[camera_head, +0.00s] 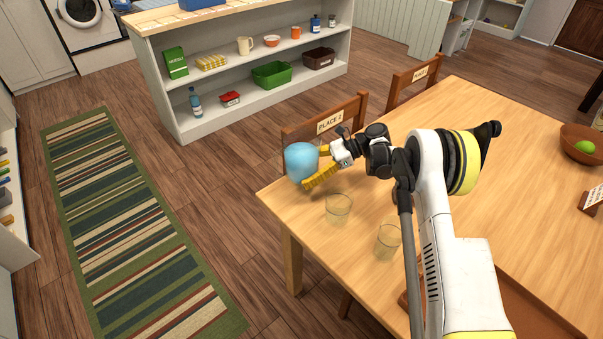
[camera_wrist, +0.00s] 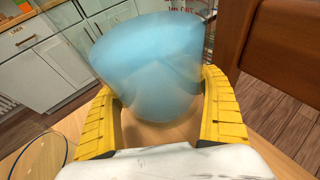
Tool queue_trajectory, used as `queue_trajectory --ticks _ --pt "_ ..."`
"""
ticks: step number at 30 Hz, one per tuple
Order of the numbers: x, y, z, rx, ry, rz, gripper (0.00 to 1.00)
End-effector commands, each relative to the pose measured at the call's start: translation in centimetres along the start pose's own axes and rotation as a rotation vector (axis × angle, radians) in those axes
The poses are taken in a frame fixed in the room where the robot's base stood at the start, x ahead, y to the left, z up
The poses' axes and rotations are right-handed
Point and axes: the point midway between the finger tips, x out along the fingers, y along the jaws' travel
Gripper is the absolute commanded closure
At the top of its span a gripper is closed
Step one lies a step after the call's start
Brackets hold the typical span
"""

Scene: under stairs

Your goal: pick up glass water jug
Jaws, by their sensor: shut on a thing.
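The glass water jug (camera_head: 301,162) looks light blue and rounded, at the near left corner of the wooden table (camera_head: 300,203). My gripper (camera_head: 322,166) has its yellow fingers closed around it, one on each side. In the wrist view the jug (camera_wrist: 150,62) fills the middle between the two yellow fingers (camera_wrist: 164,112), wider at its top than near the fingers. The head view does not clearly show whether the jug's base touches the table.
Two clear glasses (camera_head: 338,209) (camera_head: 388,240) stand on the table close to my arm. A chair (camera_head: 322,119) labelled PLACE 2 is just behind the jug. A bowl with a green fruit (camera_head: 584,147) sits at the right. A white shelf (camera_head: 240,80) stands beyond.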

Motion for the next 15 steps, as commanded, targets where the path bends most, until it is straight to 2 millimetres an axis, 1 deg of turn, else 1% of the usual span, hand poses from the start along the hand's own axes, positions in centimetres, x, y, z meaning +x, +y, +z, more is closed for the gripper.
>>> queue_trajectory --ticks 1,15 --pt "-0.9 0.2 0.3 0.001 -0.002 -0.003 0.5" --pt "-6.5 2.6 1.3 0.001 -0.002 -0.002 0.5"
